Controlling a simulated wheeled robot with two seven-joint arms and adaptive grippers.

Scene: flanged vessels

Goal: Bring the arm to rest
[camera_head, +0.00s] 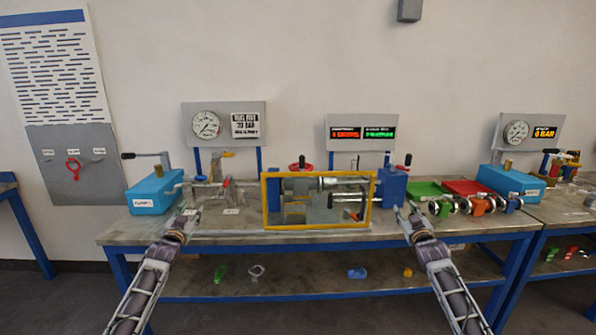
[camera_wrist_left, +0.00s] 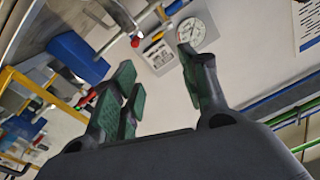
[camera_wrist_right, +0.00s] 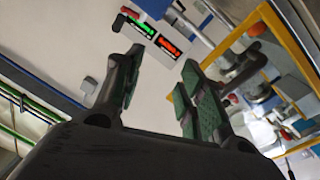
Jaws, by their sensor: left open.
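My left arm comes in from the lower left in the head view, with its left gripper (camera_head: 190,212) at the front edge of the workbench (camera_head: 240,239), in front of the blue pump box (camera_head: 152,193). The left wrist view shows the left gripper (camera_wrist_left: 155,62) with its fingers apart and nothing between them. My right arm comes in from the lower right, with its right gripper (camera_head: 404,211) near the front edge, right of the yellow frame (camera_head: 320,229). In the right wrist view the right gripper (camera_wrist_right: 160,62) has its fingers apart and empty.
A clear panel in the yellow frame stands mid-bench before a clamped vessel assembly. A blue block (camera_head: 391,187), green tray (camera_head: 427,190), red tray (camera_head: 464,187) and several flanged fittings (camera_head: 478,206) are to the right. A second blue box (camera_head: 510,181) stands farther right. Loose parts lie on the lower shelf (camera_head: 310,284).

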